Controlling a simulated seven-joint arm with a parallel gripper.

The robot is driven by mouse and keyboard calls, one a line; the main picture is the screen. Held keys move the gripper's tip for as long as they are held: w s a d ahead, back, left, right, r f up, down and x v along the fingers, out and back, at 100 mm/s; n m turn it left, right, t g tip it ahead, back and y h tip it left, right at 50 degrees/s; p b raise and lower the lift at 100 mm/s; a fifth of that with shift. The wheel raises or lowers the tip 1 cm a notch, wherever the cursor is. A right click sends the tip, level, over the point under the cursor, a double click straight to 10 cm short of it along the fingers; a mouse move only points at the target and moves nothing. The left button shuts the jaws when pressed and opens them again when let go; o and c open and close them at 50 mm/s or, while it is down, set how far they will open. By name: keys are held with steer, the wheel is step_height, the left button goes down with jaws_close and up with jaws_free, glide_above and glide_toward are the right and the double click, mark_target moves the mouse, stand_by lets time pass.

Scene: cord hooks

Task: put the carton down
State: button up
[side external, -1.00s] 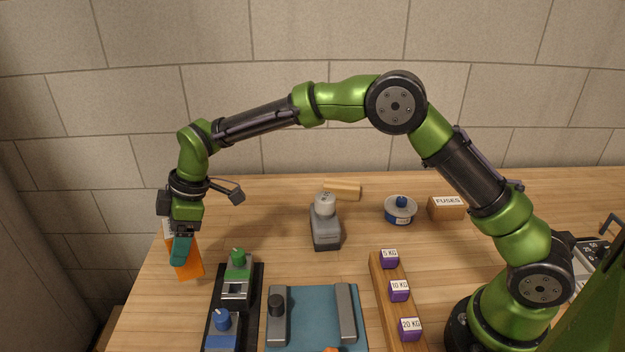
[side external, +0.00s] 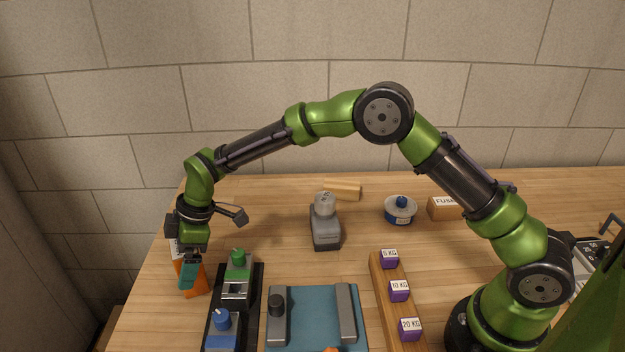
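The carton (side external: 200,284) is orange with a white part near its top. It is at the left side of the wooden table, left of the black tray. My gripper (side external: 189,284) points down with its teal fingers over the carton and looks shut on it. The fingers and wrist hide much of the carton. The carton looks nearly upright, tilted slightly. I cannot tell whether its base touches the table.
Close to its right is a black tray (side external: 251,312) with green-topped (side external: 238,260) and blue-topped (side external: 222,322) devices. Further right are a blue mat (side external: 312,308), a wooden rack (side external: 414,342) with purple weights, and a grey bottle-like tool (side external: 325,228). The table's left edge is near.

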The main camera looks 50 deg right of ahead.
steer(key=shift+r, duration=0.15)
steer(key=s+d+r+m, duration=0.1)
steer(key=s+d+r, duration=0.1)
steer(key=d+r, duration=0.3)
steer(key=s+d+r+m+t+h, duration=0.1)
steer(key=s+d+r+m, duration=0.15)
steer(key=r, duration=0.45)
steer(key=s+d+r+m, duration=0.1)
steer(key=s+d+r, duration=0.2)
steer(key=r, duration=0.3)
steer(key=s+d+m+t, duration=0.2)
steer(key=s+d+m, duration=0.4)
steer(key=s, duration=0.4)
steer(key=s+d+m+t+h, duration=0.1)
steer(key=s+d+m+t, duration=0.1)
steer(key=s+d+m, duration=0.5)
steer(key=s+d, duration=0.1)
steer(key=s, duration=0.3)
steer(key=shift+d+r, duration=0.25)
steer(key=shift+r, duration=0.1)
